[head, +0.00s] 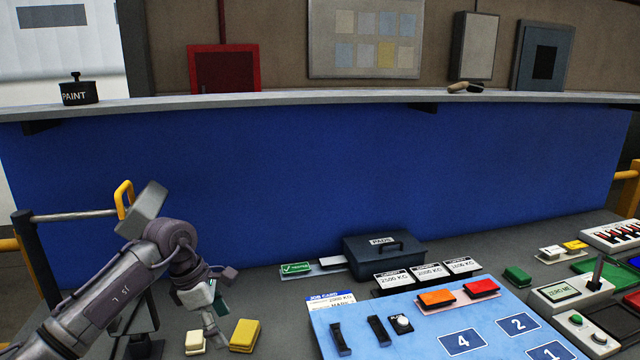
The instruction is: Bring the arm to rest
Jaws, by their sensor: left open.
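A metal rod (75,215) runs from a dark post (40,260) at the left towards a yellow loop handle (124,198) and a tilted grey block (148,203). My left arm crosses in front of that area, so I cannot tell how these parts join. My left gripper (212,318) is open and points down over the bench, to the right of and below the handle. A cream block (195,342) and a yellow block (245,335) lie close to its fingertips. I see nothing held. My right gripper is out of view.
A blue board (400,345) with numbered squares holds an orange block (436,298) and a red block (481,287). Behind it stand capacity cards (427,274) and a dark pads box (384,255). A blue panel (300,180) closes the back. Fixtures crowd the right.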

